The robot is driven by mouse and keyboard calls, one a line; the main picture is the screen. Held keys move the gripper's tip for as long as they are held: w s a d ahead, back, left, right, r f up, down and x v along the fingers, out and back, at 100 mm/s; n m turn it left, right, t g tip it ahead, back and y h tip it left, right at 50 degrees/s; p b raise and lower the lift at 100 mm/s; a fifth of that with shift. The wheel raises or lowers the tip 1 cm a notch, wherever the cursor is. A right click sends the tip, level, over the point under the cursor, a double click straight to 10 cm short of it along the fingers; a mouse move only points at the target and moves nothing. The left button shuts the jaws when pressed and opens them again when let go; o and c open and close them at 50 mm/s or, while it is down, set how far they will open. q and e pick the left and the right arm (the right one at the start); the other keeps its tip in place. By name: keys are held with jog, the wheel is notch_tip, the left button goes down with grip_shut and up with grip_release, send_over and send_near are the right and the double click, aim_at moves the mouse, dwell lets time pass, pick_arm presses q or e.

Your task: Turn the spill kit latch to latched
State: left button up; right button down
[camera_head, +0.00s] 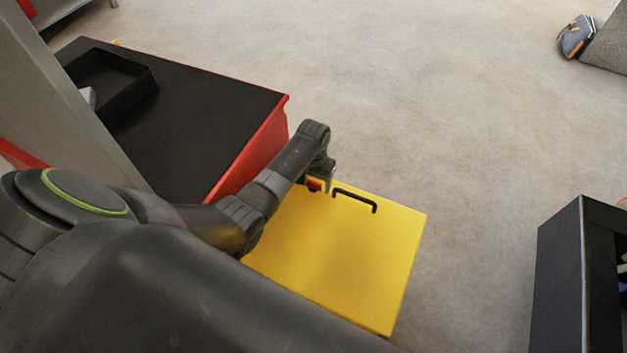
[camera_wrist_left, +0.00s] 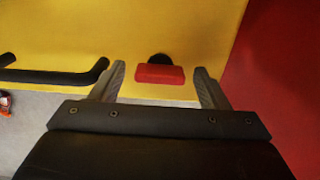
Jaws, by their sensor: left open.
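The spill kit is a yellow box (camera_head: 345,255) with a black handle (camera_head: 354,199) on its top, beside the red cabinet. Its latch (camera_head: 314,184) is a small red bar near the far edge of the lid, partly covered by my gripper in the head view. In the left wrist view the red latch (camera_wrist_left: 159,75) lies level across the picture, with a round black base behind it. My left gripper (camera_wrist_left: 160,80) is open, with one finger on each side of the latch and a gap at both ends. Whether it touches the latch cannot be told. My right gripper is not in view.
A red cabinet (camera_head: 262,150) with a black top and a black tray (camera_head: 135,105) stands left of the box. The black handle (camera_wrist_left: 60,77) lies left of the fingers in the wrist view. A black open case (camera_head: 560,260) stands at the right. The floor between is clear.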

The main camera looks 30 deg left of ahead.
pick_arm(q)
jog(key=c, duration=1)
jog(key=shift+r+m+p, duration=0.25)
jog(key=shift+m+p, duration=0.95)
jog(key=shift+m, duration=0.1)
jog(key=m+p, duration=0.2)
jog(key=m, duration=0.1)
jog(key=shift+m, duration=0.3)
jog(key=m+p, duration=0.2)
jog(key=m, duration=0.3)
jog(key=shift+f, duration=0.1)
jog(key=m, duration=0.3)
jog(key=shift+m+p, duration=0.3)
jog(key=shift+m, duration=0.1)
jog(key=shift+f+m, duration=0.1)
jog(key=shift+m, duration=1.5)
